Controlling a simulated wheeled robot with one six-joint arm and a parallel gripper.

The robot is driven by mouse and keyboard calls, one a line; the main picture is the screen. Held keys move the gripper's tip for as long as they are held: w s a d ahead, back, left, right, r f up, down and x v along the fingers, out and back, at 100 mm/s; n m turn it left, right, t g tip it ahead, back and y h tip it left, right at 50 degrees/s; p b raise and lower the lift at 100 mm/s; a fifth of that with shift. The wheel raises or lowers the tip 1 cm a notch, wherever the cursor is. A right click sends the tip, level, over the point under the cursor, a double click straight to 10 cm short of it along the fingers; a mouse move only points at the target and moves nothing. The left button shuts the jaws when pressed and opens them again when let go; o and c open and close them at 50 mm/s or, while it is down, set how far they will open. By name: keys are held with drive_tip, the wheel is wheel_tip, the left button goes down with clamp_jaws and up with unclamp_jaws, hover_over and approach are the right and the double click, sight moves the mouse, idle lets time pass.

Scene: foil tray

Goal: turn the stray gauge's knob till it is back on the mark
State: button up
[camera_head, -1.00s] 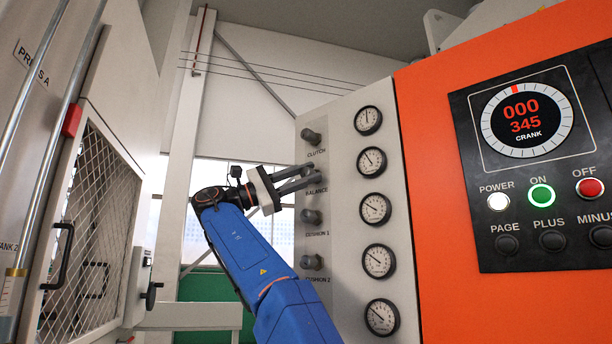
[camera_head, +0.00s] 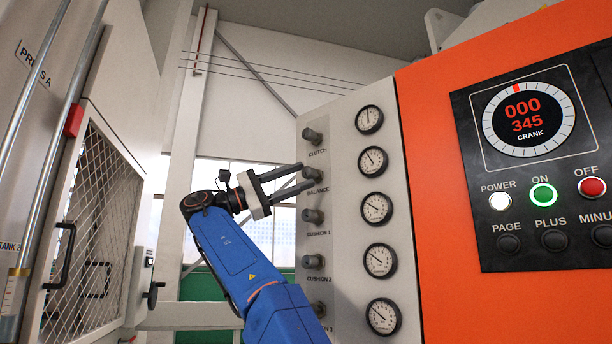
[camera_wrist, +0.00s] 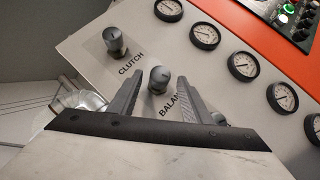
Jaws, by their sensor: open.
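The BALANCE knob (camera_head: 312,174) is a grey cylinder on the light panel, second from the top. My gripper (camera_head: 306,175) is open, its fingertips close to this knob. In the wrist view the knob (camera_wrist: 157,82) shows between the two fingers (camera_wrist: 156,82), with a gap on each side; how far they reach along it I cannot tell. The gauge beside it (camera_head: 373,161) has its needle up and to the left. The CLUTCH gauge (camera_head: 369,119) points nearly straight up. The gauges' marks are too small to read.
The CLUTCH knob (camera_head: 312,136) is just above and the CUSHION 1 knob (camera_head: 312,215) just below. More gauges (camera_head: 376,208) run down the panel. An orange cabinet (camera_head: 430,200) stands right, a mesh door (camera_head: 85,210) left.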

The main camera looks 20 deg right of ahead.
drive_tip(key=v, duration=1.4)
drive_tip(key=shift+s+a+f, duration=0.1)
drive_tip(key=shift+f, duration=0.05)
idle(2.1)
